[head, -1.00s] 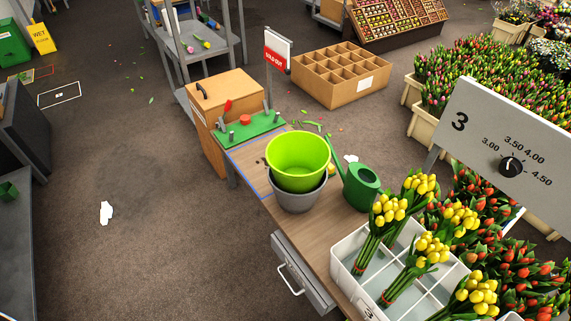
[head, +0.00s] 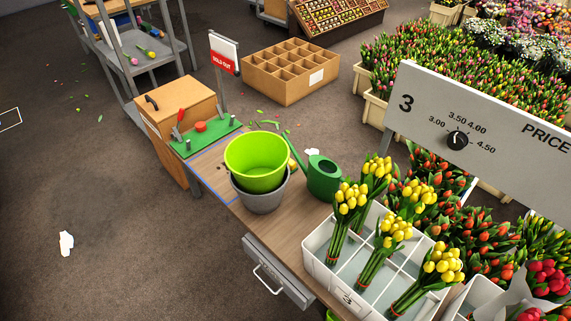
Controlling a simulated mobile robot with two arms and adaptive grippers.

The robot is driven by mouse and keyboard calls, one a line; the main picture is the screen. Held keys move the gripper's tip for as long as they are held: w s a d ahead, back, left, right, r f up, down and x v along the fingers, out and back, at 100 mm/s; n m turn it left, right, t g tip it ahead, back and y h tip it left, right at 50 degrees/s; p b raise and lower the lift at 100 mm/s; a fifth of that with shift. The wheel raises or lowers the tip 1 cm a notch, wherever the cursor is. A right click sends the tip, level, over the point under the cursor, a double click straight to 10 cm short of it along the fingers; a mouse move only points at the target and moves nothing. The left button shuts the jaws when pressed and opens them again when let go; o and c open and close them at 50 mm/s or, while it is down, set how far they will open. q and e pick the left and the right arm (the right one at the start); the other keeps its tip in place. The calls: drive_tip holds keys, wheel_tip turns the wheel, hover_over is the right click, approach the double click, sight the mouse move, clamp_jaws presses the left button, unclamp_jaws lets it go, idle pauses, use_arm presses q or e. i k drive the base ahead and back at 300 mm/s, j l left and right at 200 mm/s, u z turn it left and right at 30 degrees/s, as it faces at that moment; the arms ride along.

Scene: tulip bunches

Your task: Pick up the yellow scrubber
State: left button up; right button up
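A small yellow thing (head: 292,163) shows behind the lime green bucket (head: 262,165) on the wooden bench. It may be the yellow scrubber, but it is mostly hidden by the bucket and too small to make out. The lime bucket sits inside a grey bucket (head: 262,199). A green watering can (head: 323,178) stands just to their right. Neither of my grippers is in view.
A white divided crate (head: 310,258) with yellow tulip bunches covers the near bench end (head: 290,222). A price sign (head: 480,150) stands at the right. A drawer (head: 278,275) sticks out below the bench. Bare floor lies to the left, with white scrap on it.

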sight(291, 164)
drive_tip(key=j, duration=0.3)
drive_tip(key=i+j, duration=0.15)
drive_tip(key=i+j+z, duration=0.1)
drive_tip(key=j, duration=0.3)
drive_tip(key=i+j+z, duration=0.1)
drive_tip(key=i+j, duration=0.15)
drive_tip(key=j, duration=0.15)
drive_tip(key=i+j+z, duration=0.1)
drive_tip(key=j, duration=0.35)
drive_tip(key=i+j+z, duration=0.1)
drive_tip(key=j, duration=0.3)
drive_tip(key=i+j, duration=0.2)
drive_tip(key=j, duration=0.25)
drive_tip(key=i+j+z, duration=0.15)
drive_tip(key=j, duration=0.3)
drive_tip(key=j+z, duration=0.1)
drive_tip(key=j, duration=0.35)
